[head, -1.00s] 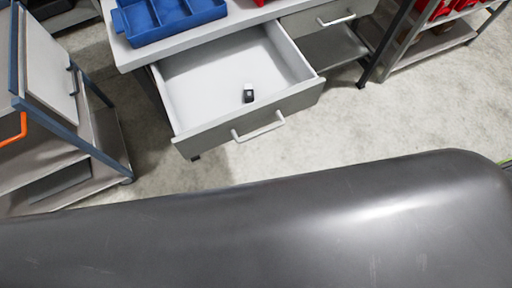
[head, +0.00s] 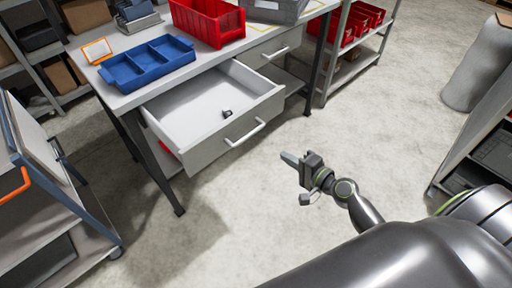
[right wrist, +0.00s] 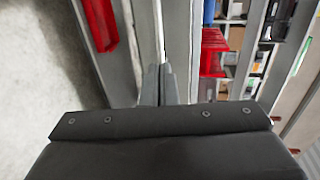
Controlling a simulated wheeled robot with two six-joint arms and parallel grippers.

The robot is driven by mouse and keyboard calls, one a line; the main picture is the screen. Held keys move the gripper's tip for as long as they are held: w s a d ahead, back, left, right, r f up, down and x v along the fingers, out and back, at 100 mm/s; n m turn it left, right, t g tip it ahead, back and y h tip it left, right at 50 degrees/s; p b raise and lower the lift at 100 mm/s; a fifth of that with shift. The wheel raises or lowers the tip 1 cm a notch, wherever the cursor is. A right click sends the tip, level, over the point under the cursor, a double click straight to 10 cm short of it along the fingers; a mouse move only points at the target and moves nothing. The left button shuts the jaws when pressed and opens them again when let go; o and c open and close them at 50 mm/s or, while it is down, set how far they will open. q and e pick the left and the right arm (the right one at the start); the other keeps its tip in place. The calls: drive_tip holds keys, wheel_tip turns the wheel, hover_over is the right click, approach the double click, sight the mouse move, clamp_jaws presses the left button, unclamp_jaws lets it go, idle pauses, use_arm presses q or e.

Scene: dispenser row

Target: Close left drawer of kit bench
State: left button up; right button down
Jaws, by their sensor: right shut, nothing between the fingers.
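The left drawer (head: 222,132) of the kit bench (head: 135,95) is pulled well out in the head view. A small dark object (head: 227,114) lies on its white floor. Its bar handle (head: 246,133) is on the grey front. My right gripper (head: 291,160) is to the right of the drawer front and apart from it, its fingers pointing left. It is shut and empty; its closed fingers also show in the right wrist view (right wrist: 158,85). My left gripper is not in view.
A blue divided tray (head: 150,64), a red bin (head: 207,20) and a grey bin (head: 275,8) stand on the bench top. A right drawer (head: 272,47) is shut. A blue-framed cart (head: 75,215) stands at left. Floor in front of the bench is clear.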

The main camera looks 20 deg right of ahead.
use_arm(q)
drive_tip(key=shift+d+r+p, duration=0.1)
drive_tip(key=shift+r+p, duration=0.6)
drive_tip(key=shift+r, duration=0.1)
use_arm(e)
drive_tip(key=x, duration=1.3)
drive_tip(key=shift+w, duration=0.2)
drive_tip(key=shift+f, duration=0.15)
